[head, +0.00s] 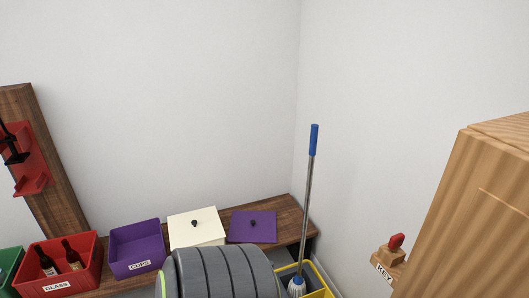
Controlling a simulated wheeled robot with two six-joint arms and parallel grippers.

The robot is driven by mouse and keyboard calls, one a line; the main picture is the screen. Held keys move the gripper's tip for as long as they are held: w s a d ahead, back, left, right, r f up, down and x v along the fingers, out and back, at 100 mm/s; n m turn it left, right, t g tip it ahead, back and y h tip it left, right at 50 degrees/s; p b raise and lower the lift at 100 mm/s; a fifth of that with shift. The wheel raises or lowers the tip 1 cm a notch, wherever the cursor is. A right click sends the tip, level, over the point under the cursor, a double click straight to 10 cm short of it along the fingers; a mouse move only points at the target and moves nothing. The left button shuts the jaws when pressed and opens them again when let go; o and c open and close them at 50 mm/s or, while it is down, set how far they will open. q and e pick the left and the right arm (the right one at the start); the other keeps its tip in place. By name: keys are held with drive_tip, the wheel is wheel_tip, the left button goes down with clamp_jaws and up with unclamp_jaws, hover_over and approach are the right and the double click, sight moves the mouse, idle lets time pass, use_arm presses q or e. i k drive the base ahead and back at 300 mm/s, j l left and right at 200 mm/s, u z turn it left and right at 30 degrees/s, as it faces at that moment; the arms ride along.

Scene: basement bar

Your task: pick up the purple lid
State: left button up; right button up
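The purple lid (253,227) lies flat at the right end of a wooden shelf top, with a small dark knob near its middle. It is just right of a cream lid or covered box (196,228) that also has a dark knob. A purple bin labelled CUPS (137,247) stands open on the left of the cream one. Neither of my grippers is in view. A large dark ribbed rounded shape at the bottom middle hides the front of the shelf below the lids.
A red GLASS bin (62,268) holds brown bottles, beside a green bin (9,268). A blue-handled mop (308,190) stands in a yellow bucket (317,283) right of the shelf (289,213). A wooden cabinet (477,215) and KEY holder (388,262) are at right.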

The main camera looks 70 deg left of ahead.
sight(246, 226)
drive_tip(key=u, duration=2.45)
